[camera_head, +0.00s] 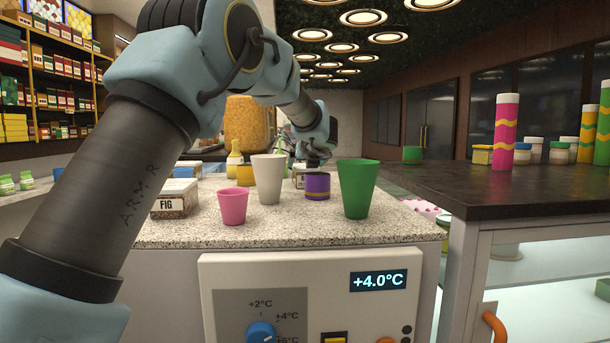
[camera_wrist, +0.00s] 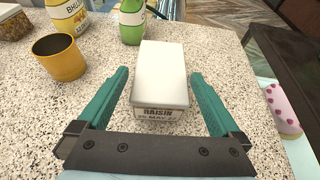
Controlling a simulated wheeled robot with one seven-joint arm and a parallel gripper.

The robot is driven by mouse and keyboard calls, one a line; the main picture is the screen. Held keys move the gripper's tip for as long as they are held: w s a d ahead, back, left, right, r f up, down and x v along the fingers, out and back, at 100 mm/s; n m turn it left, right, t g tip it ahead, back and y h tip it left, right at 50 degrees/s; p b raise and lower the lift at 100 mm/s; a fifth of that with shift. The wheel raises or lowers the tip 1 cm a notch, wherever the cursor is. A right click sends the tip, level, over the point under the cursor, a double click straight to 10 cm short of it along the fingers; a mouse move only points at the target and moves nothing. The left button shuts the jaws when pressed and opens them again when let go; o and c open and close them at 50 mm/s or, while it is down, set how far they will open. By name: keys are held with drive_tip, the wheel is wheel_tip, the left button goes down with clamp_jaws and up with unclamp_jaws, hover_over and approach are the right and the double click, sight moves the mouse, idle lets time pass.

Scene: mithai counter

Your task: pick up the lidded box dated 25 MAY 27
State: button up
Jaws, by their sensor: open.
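In the wrist view, a box with a white lid (camera_wrist: 162,75) stands on the speckled counter. My gripper (camera_wrist: 158,78) is open, with one green finger on each side of the box. A gap shows between each finger and the box. In the head view, my gripper (camera_head: 316,160) is at the far part of the counter, and the box (camera_head: 299,178) is mostly hidden behind cups.
In the wrist view, a yellow cup (camera_wrist: 58,58) and a green bottle (camera_wrist: 132,22) stand near the box. In the head view, a pink cup (camera_head: 233,207), white cup (camera_head: 268,180), purple cup (camera_head: 317,187), green cup (camera_head: 356,190) and FIG box (camera_head: 174,199) stand nearer on the counter.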

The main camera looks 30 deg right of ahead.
drive_tip(key=p+x, duration=0.2)
drive_tip(key=x, duration=0.2)
drive_tip(key=shift+w+d, duration=0.1)
drive_tip(key=shift+d, duration=0.05)
drive_tip(key=shift+w+d+f, duration=0.15)
drive_tip(key=shift+w+f, duration=0.05)
drive_tip(key=shift+w, duration=0.15)
drive_tip(key=c, duration=1.3)
drive_tip(key=shift+c, duration=0.5)
drive_tip(key=shift+r, duration=0.15)
